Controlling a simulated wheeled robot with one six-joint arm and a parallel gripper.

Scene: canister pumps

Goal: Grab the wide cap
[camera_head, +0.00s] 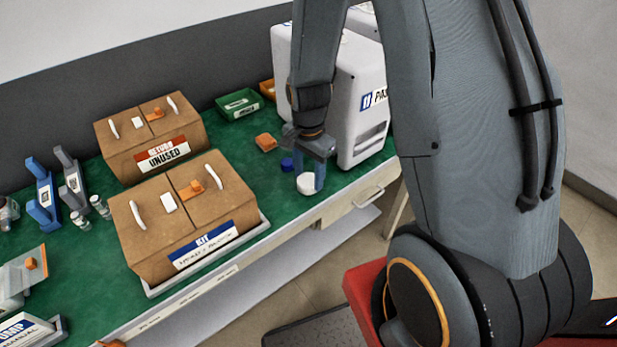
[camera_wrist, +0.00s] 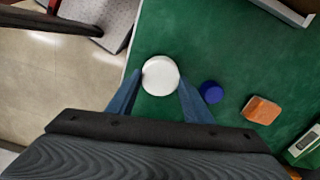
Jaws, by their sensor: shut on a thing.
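The wide cap (camera_head: 306,184) is a white, round disc near the front edge of the green bench top. In the wrist view the wide cap (camera_wrist: 160,75) sits between the two blue fingertips. My gripper (camera_head: 308,176) points down at it and is shut on it, with a finger on each side. The gripper's fingers (camera_wrist: 157,92) also show in the wrist view. I cannot tell whether the cap still touches the bench. A smaller blue cap (camera_head: 287,164) lies close by, apart from the fingers; it shows in the wrist view too (camera_wrist: 211,92).
An orange block (camera_head: 266,142) and a green bin (camera_head: 239,105) lie behind. A white machine (camera_head: 352,90) stands right behind my gripper. Two cardboard boxes, "UNUSED" (camera_head: 150,138) and "KIT" (camera_head: 150,235), stand to the left. The bench edge is close to the cap.

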